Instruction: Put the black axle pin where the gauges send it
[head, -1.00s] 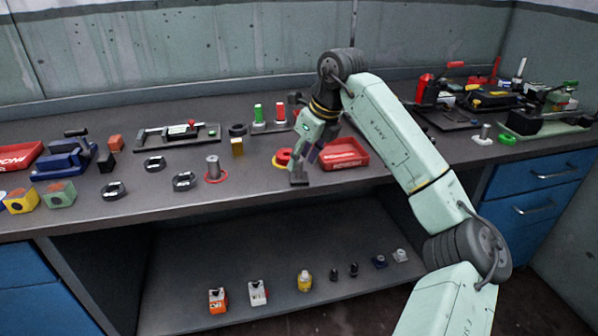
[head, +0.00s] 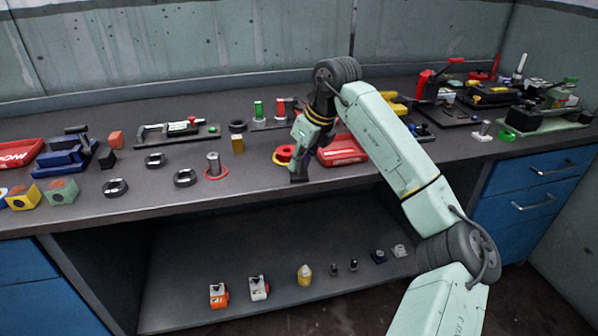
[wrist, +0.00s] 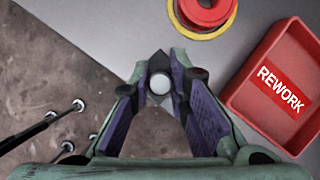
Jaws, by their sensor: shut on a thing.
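My gripper (head: 300,168) is low over the front part of the bench, left of the red tray. The wrist view shows my gripper (wrist: 159,88) with its purple pads shut around the black axle pin (wrist: 159,84). Its pale round end faces the camera, with dark corners of a base beyond it. In the head view the pin is a small dark shape at the fingertips, partly hidden; I cannot tell whether it touches the bench. I cannot make out a gauge reading.
A red REWORK tray (wrist: 280,85) is right of my gripper. A red ring piece on a yellow base (wrist: 205,12) is close by. A grey post on a red disc (head: 213,166) and several dark rings stand to the left. The bench's front edge is near.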

